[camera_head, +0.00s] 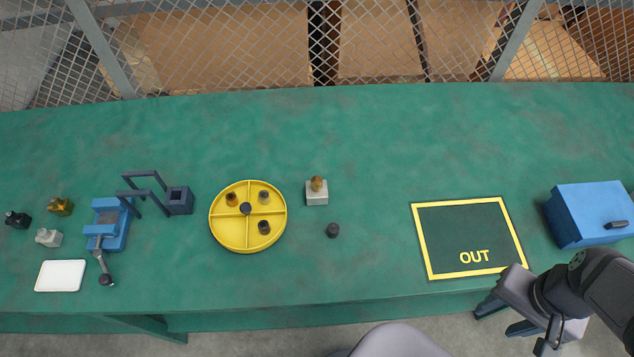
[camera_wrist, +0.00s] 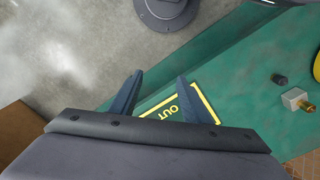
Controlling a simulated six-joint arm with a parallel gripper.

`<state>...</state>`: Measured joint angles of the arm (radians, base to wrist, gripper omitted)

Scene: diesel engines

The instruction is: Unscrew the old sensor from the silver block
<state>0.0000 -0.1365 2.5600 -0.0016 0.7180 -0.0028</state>
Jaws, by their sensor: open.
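The silver block (camera_head: 316,199) stands on the green table near its middle, right of the round yellow tray. The old sensor (camera_head: 317,184), brass-coloured, sits upright on top of the block. In the wrist view the silver block (camera_wrist: 293,97) and the brass sensor (camera_wrist: 307,106) show at the right edge, small. My gripper (camera_head: 489,320) is at the table's front edge, below the OUT square, far to the right of the block. In the wrist view my gripper (camera_wrist: 160,80) has its two dark fingers wide apart, with nothing between them.
The yellow tray (camera_head: 225,238) holds several dark pieces. A dark cap (camera_head: 332,230) lies beside the block. The OUT square (camera_head: 465,225) is empty. A blue box (camera_head: 590,212) stands far right. A blue vise (camera_head: 108,224), a dark frame (camera_head: 179,200) and a white plate (camera_head: 60,276) are left.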

